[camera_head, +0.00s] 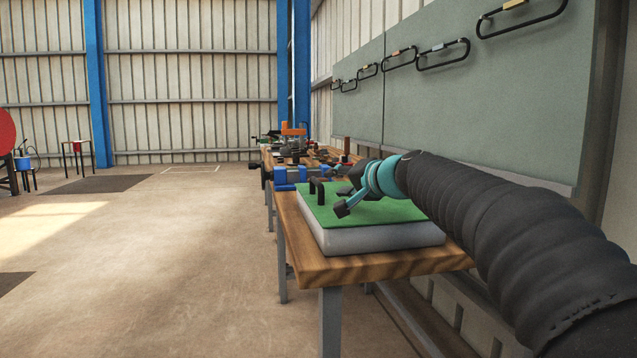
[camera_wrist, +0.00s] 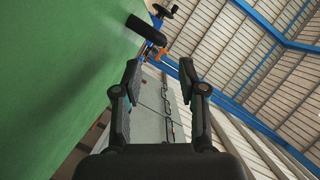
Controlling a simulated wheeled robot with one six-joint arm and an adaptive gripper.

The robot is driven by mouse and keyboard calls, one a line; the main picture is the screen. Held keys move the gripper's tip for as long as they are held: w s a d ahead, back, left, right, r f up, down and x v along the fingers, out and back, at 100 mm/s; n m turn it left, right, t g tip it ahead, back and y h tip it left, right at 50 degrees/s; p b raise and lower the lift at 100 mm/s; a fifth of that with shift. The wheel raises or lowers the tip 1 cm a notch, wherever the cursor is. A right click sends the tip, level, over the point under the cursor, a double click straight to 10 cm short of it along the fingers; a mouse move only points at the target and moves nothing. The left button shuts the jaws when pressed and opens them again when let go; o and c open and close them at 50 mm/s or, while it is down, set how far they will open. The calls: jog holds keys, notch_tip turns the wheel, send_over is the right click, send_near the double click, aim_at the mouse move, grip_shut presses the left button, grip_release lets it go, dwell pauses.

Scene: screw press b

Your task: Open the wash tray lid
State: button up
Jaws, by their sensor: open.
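The wash tray (camera_head: 380,238) is a pale grey box near the front end of the wooden bench. Its flat green lid (camera_head: 390,212) lies shut on top, and the lid's green face fills the left of the wrist view (camera_wrist: 60,80). A black bar handle (camera_head: 317,189) stands up at the lid's left side; it also shows in the wrist view (camera_wrist: 146,30), beyond the fingers. My gripper (camera_head: 342,203) is low over the lid, to the right of the handle and apart from it. Its two fingers (camera_wrist: 160,72) are spread with nothing between them.
The wooden bench (camera_head: 330,268) runs away from me. Behind the tray are a blue vise (camera_head: 291,176) and an orange machine (camera_head: 293,131) among other tools. A grey-green wall panel (camera_head: 440,95) with black hooped racks stands on the right. The floor to the left is open.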

aim_at(317, 180)
jog(key=p+x, duration=0.2)
jog(key=x, duration=0.8)
grip_shut()
